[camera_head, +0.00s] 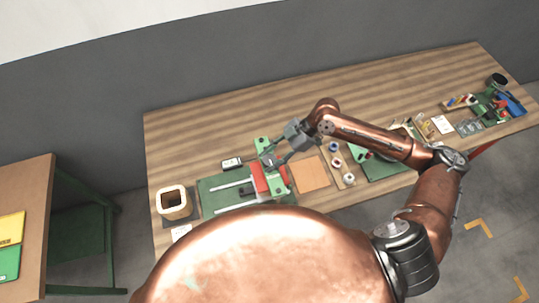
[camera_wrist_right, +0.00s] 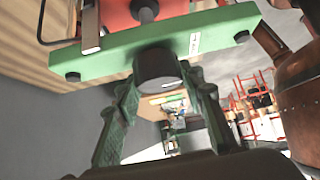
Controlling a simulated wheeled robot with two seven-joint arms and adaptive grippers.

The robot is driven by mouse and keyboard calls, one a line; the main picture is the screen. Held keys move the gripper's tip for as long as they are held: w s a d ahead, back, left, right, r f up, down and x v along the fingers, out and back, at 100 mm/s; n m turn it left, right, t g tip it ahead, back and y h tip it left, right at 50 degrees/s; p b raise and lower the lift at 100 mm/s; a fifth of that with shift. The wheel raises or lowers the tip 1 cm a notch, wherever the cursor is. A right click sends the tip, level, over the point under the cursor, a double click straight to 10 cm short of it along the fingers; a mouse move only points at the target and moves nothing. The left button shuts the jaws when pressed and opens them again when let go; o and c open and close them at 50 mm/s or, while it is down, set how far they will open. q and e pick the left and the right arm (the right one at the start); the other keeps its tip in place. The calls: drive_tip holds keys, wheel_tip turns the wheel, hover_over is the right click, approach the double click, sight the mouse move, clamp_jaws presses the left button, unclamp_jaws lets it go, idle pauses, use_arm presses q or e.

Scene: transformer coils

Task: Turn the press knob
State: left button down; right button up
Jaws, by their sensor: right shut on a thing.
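The press is a red block between green plates (camera_head: 276,180) on a green base at the middle front of the table. In the right wrist view its green end plate (camera_wrist_right: 105,55) crosses the upper part, with a red block behind it. The press knob (camera_wrist_right: 155,68) is a dark, round cylinder in front of that plate. My right gripper (camera_wrist_right: 160,76) has its two fingers on either side of the knob and is shut on it. In the head view my right gripper (camera_head: 272,159) reaches the press from the upper right. My left gripper is not in view.
A square wooden coil form (camera_head: 174,203) stands left of the press. An orange-brown board (camera_head: 311,174) and small coloured parts lie to the right. The back left of the wooden table (camera_head: 190,130) is clear.

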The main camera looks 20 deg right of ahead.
drive_tip(key=m+t+h+p, duration=0.1)
drive_tip(key=m+t+p, duration=0.1)
drive_tip(key=m+p, duration=0.2)
drive_tip(key=m+t+h+p, duration=0.1)
drive_tip(key=m+t+p, duration=0.2)
drive_tip(key=m+p, duration=0.1)
drive_tip(key=m+t+h+p, duration=0.1)
drive_tip(key=m+t+p, duration=0.2)
drive_tip(key=m+p, duration=0.1)
drive_tip(key=shift+s+a+r+h+p, duration=0.1)
drive_tip(key=shift+s+a+h+p, duration=0.05)
drive_tip(key=shift+h+p, duration=0.25)
drive_tip(key=m+t+h+p, duration=0.1)
drive_tip(key=m+p, duration=0.1)
drive_tip(key=shift+m+h, duration=0.3)
drive_tip(key=shift+f+m+h, duration=0.2)
drive_tip(key=shift+m+h, duration=0.2)
drive_tip(key=shift+p, duration=0.3)
drive_tip(key=o, duration=0.9)
drive_tip(key=shift+o, duration=1.3)
drive_tip(key=shift+r, duration=0.1)
drive_tip(key=v, duration=1.2)
